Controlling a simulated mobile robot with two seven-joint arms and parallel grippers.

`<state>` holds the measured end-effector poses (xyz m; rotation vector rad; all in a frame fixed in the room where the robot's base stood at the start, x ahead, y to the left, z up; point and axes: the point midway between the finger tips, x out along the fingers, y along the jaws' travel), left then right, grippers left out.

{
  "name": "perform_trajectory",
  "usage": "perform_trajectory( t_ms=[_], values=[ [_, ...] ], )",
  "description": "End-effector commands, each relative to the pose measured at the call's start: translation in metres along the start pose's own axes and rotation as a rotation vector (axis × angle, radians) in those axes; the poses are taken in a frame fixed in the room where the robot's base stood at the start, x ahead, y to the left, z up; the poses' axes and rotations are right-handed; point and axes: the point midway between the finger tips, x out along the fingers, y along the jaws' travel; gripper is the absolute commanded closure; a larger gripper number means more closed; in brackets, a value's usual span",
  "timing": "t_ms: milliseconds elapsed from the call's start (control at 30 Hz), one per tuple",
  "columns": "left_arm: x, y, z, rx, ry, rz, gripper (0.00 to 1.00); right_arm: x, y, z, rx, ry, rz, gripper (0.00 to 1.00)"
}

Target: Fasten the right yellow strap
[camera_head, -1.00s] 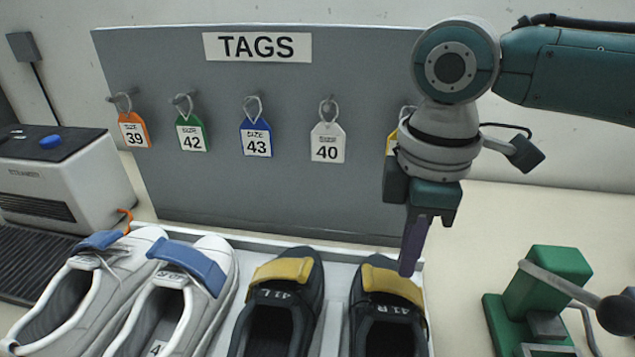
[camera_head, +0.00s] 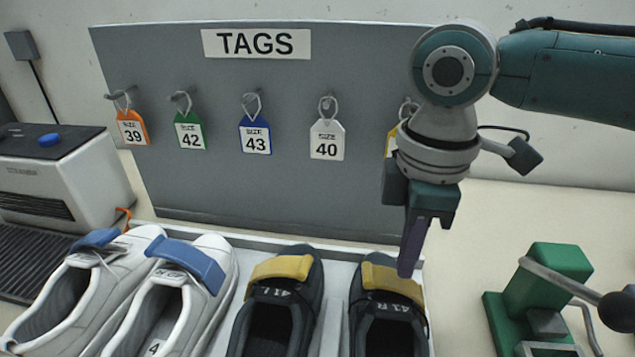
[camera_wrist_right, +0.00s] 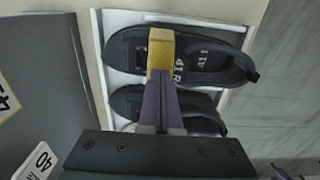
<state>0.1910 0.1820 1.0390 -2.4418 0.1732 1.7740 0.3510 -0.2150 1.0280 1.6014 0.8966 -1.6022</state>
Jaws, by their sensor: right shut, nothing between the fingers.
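The right yellow strap (camera_head: 392,280) lies across the dark shoe marked 41 R (camera_head: 385,322). In the right wrist view the strap (camera_wrist_right: 161,50) crosses that shoe (camera_wrist_right: 205,58). My right gripper (camera_head: 410,268) points down at the strap's right end in the head view, its purple fingers shut with nothing between them. In the right wrist view the fingertips (camera_wrist_right: 160,78) overlap the strap's near end; I cannot tell whether they touch it. The left yellow strap (camera_head: 280,268) lies across the shoe marked 41 L (camera_head: 277,312). My left gripper is out of view.
White shoes with blue straps (camera_head: 187,264) stand to the left in the same tray (camera_head: 340,275). A grey TAGS board (camera_head: 250,185) with hanging size tags stands behind. A green lever press (camera_head: 545,285) is at the right. A steamer (camera_head: 60,180) is at the far left.

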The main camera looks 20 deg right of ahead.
Motion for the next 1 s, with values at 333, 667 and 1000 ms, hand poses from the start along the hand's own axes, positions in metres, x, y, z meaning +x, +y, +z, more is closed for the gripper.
perform_trajectory(
  t_ms=[333,667,1000],
  values=[
    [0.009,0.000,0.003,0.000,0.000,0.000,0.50,0.016,0.000,0.000,0.000,0.000,-0.001,1.00],
    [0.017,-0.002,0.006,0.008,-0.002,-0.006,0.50,0.029,0.000,0.000,-0.001,-0.001,0.000,1.00],
    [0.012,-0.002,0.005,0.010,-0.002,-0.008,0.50,0.023,0.000,0.000,0.000,0.000,0.000,1.00]
  ],
)
